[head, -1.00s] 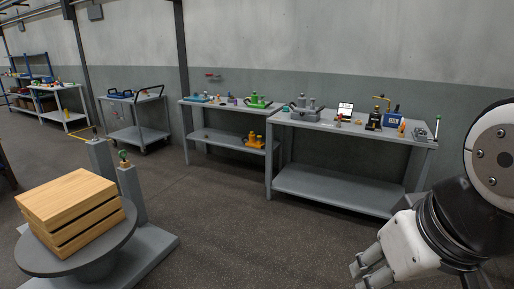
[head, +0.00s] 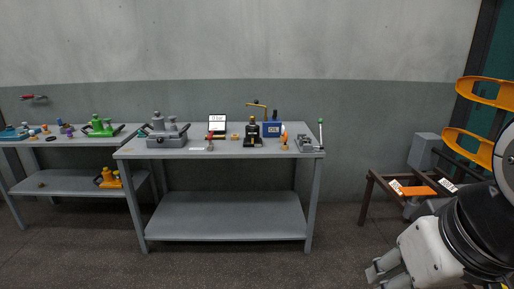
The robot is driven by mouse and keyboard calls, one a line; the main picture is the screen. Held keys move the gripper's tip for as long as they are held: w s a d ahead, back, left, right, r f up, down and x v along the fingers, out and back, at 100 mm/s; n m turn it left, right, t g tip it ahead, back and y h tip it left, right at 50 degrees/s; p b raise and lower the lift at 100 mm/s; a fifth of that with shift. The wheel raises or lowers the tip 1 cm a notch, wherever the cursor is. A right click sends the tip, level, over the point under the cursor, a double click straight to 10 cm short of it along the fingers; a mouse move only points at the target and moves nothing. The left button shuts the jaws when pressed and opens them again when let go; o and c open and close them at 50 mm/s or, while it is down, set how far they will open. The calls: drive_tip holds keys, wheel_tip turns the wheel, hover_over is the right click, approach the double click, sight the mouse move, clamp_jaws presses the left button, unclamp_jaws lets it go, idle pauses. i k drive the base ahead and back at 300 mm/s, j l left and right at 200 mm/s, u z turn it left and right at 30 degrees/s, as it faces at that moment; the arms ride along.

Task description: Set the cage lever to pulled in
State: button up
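No thing in view is plainly marked as the cage lever. An upright lever with a green knob (head: 320,122) stands at the right end of the grey workbench (head: 230,153). Next to it is a small grey metal device (head: 306,143). Whether this is the cage lever I cannot tell. My gripper (head: 378,275) is at the lower right of the head view, in front of the bench and well apart from it. Its fingers point down-left, and nothing shows between them. The lower edge cuts them off, so their opening is unclear.
A second bench (head: 80,140) is at left. Yellow hoops (head: 480,148) and a brown frame (head: 366,200) are at right. The floor in front is clear.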

sight(320, 121)
drive_tip(key=i+z, duration=0.1)
drive_tip(key=i, duration=1.8)
drive_tip(key=i+l+u, duration=0.3)
drive_tip(key=i+l, duration=0.3)
drive_tip(key=i, duration=0.2)
drive_tip(key=i+l+u, duration=0.3)
drive_tip(key=i+l, duration=0.4)
drive_tip(key=l, duration=0.1)
